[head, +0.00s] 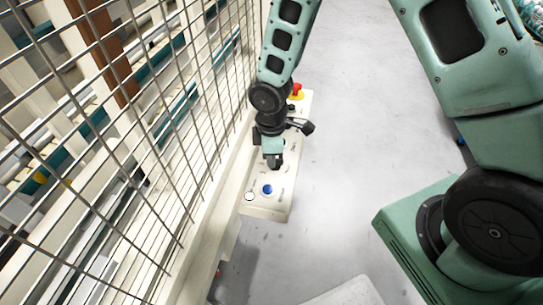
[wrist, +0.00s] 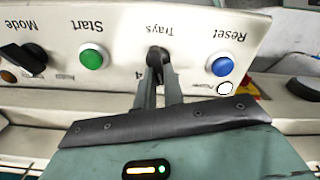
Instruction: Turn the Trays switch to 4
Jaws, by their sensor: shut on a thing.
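The control panel (wrist: 122,22) is a cream box whose labels appear upside down in the wrist view; it also shows in the head view (head: 256,205) beside the wire fence. The black Trays switch (wrist: 157,55) is in the middle of the panel, under the "Trays" label. My gripper (wrist: 158,72) is at the switch, its two fingers closed around the knob; it also shows in the head view (head: 273,163). A "4" is visible beside the left finger. The fingers hide the other marks and the knob's exact pointing direction.
A green Start button (wrist: 93,57) and a black Mode switch (wrist: 24,58) are left of the Trays switch; a blue Reset button (wrist: 221,65) is right. A red emergency stop (head: 296,91) is at the panel's far end. Wire fence (head: 165,110) runs along the left; open floor (head: 345,150) lies right.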

